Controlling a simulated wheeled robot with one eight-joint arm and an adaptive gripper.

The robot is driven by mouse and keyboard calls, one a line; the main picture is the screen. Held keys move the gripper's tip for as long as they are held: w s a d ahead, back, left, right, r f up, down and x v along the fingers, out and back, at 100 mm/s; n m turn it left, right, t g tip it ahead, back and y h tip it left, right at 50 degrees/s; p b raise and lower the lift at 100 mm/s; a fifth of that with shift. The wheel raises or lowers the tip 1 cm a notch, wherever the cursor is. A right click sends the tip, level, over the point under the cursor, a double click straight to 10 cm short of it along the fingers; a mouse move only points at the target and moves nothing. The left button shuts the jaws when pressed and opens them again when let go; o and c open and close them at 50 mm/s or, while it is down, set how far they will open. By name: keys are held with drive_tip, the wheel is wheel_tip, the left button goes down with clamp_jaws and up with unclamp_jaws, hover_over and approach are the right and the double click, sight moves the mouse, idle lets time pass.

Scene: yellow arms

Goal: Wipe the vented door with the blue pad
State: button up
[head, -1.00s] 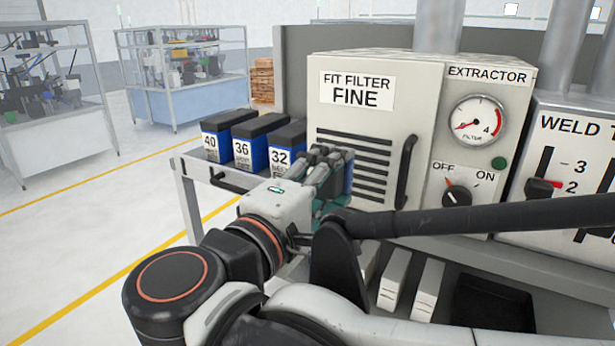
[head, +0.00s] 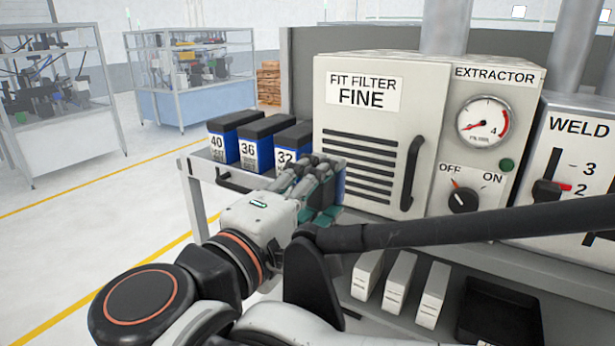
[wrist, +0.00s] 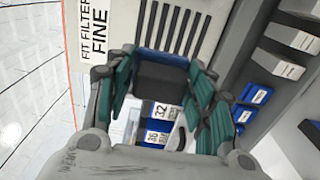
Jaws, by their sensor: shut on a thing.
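The vented door (head: 365,140) is a cream panel with dark slots, a "FIT FILTER FINE" sign and a black handle (head: 412,172) on its right. My gripper (head: 318,175) is at the door's lower left, shut on a dark-backed blue pad. In the head view the blue pad (head: 338,187) is mostly hidden behind my fingers. In the wrist view the pad (wrist: 160,78) sits between the green-grey fingers, its blue edge toward the slots (wrist: 172,28). I cannot tell whether it touches the door.
Blue boxes with black tops, marked 40 (head: 222,150), 36 (head: 252,152) and 32 (head: 284,160), stand on the shelf left of the door. The extractor panel (head: 480,150) with gauge and knob is at right. White boxes (head: 400,282) and a black tray (head: 500,312) lie below.

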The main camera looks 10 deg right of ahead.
drive_tip(key=w+a+f+b, duration=0.1)
drive_tip(key=w+a+f, duration=0.3)
drive_tip(key=a+f, duration=0.1)
drive_tip(key=x, duration=0.6)
drive_tip(key=shift+d+r, duration=0.2)
drive_tip(key=shift+x, duration=1.2)
idle(0.7)
drive_tip(key=s+d, duration=0.2)
drive_tip(key=d, duration=0.1)
drive_tip(key=shift+s+d+p, duration=0.1)
drive_tip(key=shift+s+p, duration=0.1)
drive_tip(key=shift+p, duration=0.15)
